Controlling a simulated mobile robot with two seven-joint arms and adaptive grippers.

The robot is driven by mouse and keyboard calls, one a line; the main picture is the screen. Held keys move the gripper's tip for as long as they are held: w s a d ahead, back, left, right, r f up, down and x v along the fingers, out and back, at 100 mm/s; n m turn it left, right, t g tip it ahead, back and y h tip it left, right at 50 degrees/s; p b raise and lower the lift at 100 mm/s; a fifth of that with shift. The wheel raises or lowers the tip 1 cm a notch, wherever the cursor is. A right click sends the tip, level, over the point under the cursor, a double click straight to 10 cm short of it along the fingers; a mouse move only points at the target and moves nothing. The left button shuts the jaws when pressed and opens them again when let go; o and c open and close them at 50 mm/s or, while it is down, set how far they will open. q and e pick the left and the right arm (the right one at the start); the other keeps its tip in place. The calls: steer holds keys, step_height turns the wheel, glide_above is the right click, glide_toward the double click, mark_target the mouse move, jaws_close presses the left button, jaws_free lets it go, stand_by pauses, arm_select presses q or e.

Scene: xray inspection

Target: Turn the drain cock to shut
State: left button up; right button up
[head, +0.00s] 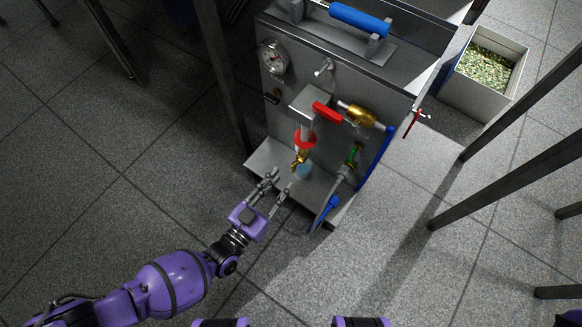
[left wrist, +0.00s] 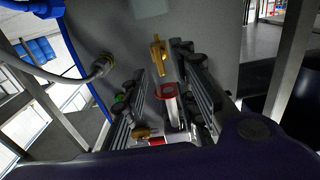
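The drain cock appears to be the small brass valve (head: 300,158) under a red collar (head: 304,140), low on the front of the steel cabinet (head: 285,105). It also shows in the left wrist view, as a brass piece (left wrist: 158,54) beyond a red ring (left wrist: 167,91). My left gripper (head: 281,180) is open and empty, in front of and below the cock in the head view. In the left wrist view its two fingers (left wrist: 166,62) stand either side of the brass piece, with gaps visible. Contact is not visible. My right gripper is not in view.
A red-handled brass valve (head: 358,114), a green-marked brass fitting (head: 352,157) and a blue-ended hose (head: 330,205) crowd the cabinet's right side. A pressure gauge (head: 273,57) is at upper left. A box of green pieces (head: 477,93) stands right. Floor in front is clear.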

mark_target(291, 169)
arm_select(q)
steer(key=b+x, duration=0.1)
steer(key=x, duration=0.3)
steer(key=shift+w+d+r+b, duration=0.1)
steer(key=shift+w+d+b, duration=0.3)
steer(key=shift+w, duration=0.2)
jaws_close()
